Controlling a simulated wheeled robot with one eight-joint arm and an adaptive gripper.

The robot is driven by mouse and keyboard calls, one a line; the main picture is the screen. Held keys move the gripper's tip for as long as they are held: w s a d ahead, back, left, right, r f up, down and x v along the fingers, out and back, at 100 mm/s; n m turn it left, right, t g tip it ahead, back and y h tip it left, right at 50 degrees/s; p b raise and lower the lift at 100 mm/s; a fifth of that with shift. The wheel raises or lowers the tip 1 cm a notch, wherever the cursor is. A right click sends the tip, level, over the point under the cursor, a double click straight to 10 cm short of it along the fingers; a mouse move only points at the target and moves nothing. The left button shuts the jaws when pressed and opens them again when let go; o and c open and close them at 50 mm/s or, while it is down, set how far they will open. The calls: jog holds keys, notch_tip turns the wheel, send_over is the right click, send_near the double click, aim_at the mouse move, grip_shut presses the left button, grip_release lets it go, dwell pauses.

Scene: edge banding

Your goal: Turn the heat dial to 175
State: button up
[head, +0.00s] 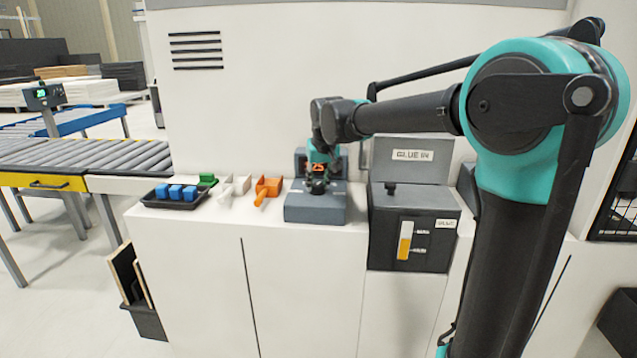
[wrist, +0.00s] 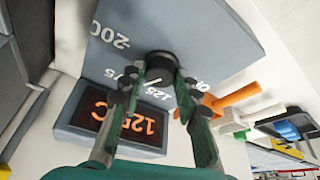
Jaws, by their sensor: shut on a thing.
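The heat dial is a dark round knob (wrist: 162,62) on a sloped grey control box (head: 315,208). My gripper (wrist: 160,74) is shut on the dial, with one finger on each side of it in the wrist view. A white scale with 200 and 125 shows around the dial; other numbers are partly hidden by my fingers. A short white mark shows on the dial, but what it points to is unclear. The orange display (wrist: 125,117) beside it appears to read 125, partly covered by a finger. In the head view my gripper (head: 317,186) hides the dial.
A glue unit (head: 412,228) with a level window stands right of the control box. Orange (head: 266,188), white and green holders and a black tray (head: 160,204) with blue blocks stand to the left. A roller conveyor (head: 90,153) is farther left.

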jog(key=shift+m, duration=0.6)
jog(key=shift+h, duration=0.3)
jog(key=o, duration=1.2)
jog(key=shift+c, duration=0.2)
jog(key=a+v, duration=0.1)
jog(key=v, duration=1.1)
jog(key=shift+d, duration=0.45)
